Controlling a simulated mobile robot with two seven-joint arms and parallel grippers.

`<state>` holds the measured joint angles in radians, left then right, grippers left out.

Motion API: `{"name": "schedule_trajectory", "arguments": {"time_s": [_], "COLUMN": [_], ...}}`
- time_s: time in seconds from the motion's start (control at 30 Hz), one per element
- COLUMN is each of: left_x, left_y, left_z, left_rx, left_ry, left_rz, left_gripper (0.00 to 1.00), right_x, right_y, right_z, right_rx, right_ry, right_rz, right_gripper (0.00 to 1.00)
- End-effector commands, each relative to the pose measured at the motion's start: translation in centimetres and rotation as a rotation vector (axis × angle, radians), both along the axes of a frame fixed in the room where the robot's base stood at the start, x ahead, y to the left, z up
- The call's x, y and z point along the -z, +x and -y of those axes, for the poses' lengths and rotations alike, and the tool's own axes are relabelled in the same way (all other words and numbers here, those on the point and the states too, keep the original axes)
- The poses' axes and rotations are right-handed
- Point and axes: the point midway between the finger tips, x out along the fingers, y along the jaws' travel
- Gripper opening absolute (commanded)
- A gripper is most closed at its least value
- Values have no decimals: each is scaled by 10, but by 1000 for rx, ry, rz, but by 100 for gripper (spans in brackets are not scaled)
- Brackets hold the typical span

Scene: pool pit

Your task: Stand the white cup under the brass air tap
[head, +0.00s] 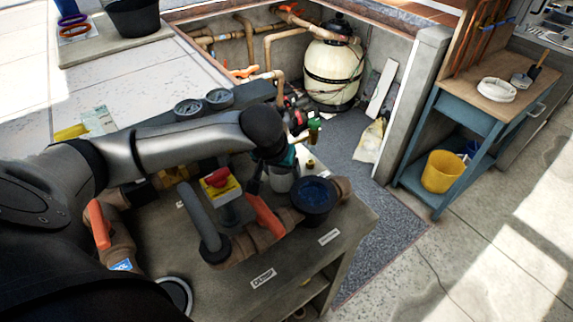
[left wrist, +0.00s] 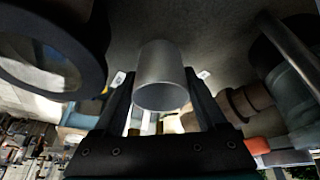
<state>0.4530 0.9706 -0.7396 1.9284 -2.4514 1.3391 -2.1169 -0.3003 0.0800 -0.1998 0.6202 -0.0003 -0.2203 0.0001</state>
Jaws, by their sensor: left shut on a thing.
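My left gripper (head: 281,160) is shut on the white cup (head: 282,181) over the grey work table. In the left wrist view the cup (left wrist: 160,78) sits between my two fingers and looks grey in the shade, its round end towards the camera. In the head view the gripper hides the cup's upper part, and I cannot tell whether its base touches the table. A small brass fitting (head: 310,164), perhaps the air tap, shows just right of the gripper. My right gripper is not in view.
Close by are a dark strainer pot (head: 314,198), an orange-handled valve (head: 264,216), a red and yellow switch box (head: 219,184) and a green-topped fitting (head: 314,127). The table's (head: 315,262) front right is clear apart from labels. A cream filter tank (head: 333,75) stands behind.

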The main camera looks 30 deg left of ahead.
Motion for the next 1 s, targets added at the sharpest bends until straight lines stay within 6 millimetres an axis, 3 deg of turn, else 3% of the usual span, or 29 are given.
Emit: {"name": "schedule_trajectory", "arguments": {"time_s": [0.27, 0.37, 0.77, 0.8, 1.0], "left_x": [-1, 10, 15, 16, 15], "left_y": [32, 29, 30, 30, 29], "left_z": [-5, -5, -5, -5, -5], "left_rx": [-3, -1, 0, -1, -1], "left_ry": [-4, -4, -1, -2, -2], "left_rz": [0, -3, 0, -1, -1], "left_gripper": [22, 22, 22, 75, 98], "right_x": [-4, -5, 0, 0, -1], "right_y": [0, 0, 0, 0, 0], "right_z": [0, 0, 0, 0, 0], "right_rx": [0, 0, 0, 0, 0], "right_ry": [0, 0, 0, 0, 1], "right_rz": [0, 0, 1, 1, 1], "right_gripper": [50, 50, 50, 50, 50]}}
